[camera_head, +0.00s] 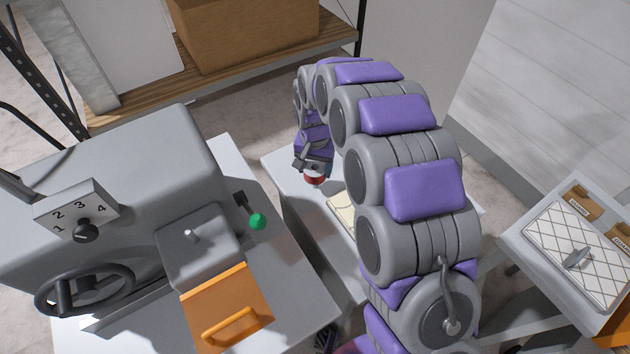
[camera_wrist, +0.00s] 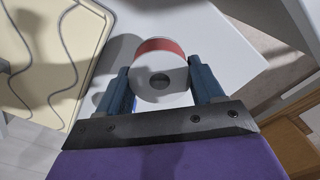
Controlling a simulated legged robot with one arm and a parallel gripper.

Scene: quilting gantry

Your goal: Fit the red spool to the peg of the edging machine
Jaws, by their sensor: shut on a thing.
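The red spool (camera_wrist: 160,46) has white ends and a dark center hole, and a red band shows around it. My gripper (camera_wrist: 160,88) is shut on it, with one blue-grey finger on each side. In the head view the spool (camera_head: 314,180) hangs below my gripper (camera_head: 313,168), over or on a light table; I cannot tell if it touches. The edging machine (camera_head: 130,190) is a big grey body at the left. Its short, light peg (camera_head: 192,236) stands upright on a grey block, well apart from the spool.
The machine has a dial (camera_head: 86,232), a handwheel (camera_head: 84,290), a green-knobbed lever (camera_head: 257,221) and an orange flap with a handle (camera_head: 228,308). A cream tray (camera_wrist: 50,60) with a grey cord lies beside the spool. A quilted panel (camera_head: 577,256) lies at the right.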

